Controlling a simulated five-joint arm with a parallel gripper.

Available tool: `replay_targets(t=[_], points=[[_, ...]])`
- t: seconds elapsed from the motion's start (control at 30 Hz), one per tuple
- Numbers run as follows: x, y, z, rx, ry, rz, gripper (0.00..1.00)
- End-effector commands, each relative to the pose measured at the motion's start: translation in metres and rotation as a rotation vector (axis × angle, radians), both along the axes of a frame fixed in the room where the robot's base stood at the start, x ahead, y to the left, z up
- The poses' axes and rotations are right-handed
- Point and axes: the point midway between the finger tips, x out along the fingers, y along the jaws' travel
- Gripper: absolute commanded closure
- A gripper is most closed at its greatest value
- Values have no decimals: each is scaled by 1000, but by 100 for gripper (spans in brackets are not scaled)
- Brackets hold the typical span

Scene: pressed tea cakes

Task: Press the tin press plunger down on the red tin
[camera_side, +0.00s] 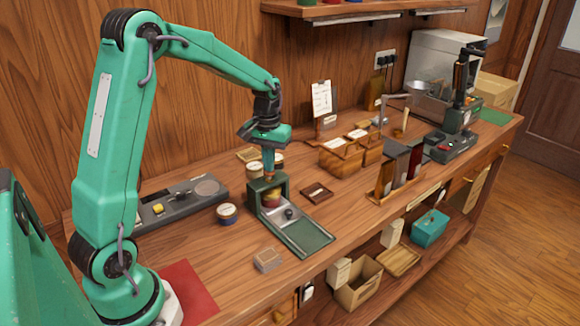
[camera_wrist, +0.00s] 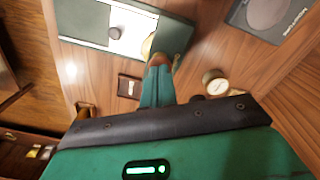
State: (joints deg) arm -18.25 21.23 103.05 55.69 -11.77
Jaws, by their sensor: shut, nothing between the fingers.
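The green tin press (camera_side: 281,184) stands on the bench in the middle of the side view, with its base plate running toward the front right. My gripper (camera_side: 268,164) is shut and empty, pointing down directly over the press top. A copper-coloured piece, likely the plunger, shows right at the fingertips; I cannot tell whether they touch. In the wrist view my shut fingers (camera_wrist: 158,78) reach to the press (camera_wrist: 174,40), and a pale gold round edge shows beside them.
A blue-banded tin (camera_side: 227,213) stands left of the press, and other tins stand behind it. A wooden block (camera_side: 267,260) lies in front. A grey scale-like unit (camera_side: 180,203) is at the left.

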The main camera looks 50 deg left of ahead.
Motion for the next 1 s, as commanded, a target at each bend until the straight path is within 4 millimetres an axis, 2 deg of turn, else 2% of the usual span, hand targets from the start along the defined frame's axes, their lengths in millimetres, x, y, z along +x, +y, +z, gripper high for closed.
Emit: replay_targets(t=[0.53,1.0], points=[[0,0,-3,-1,1,0,100],[0,0,18,-1,1,0,100]])
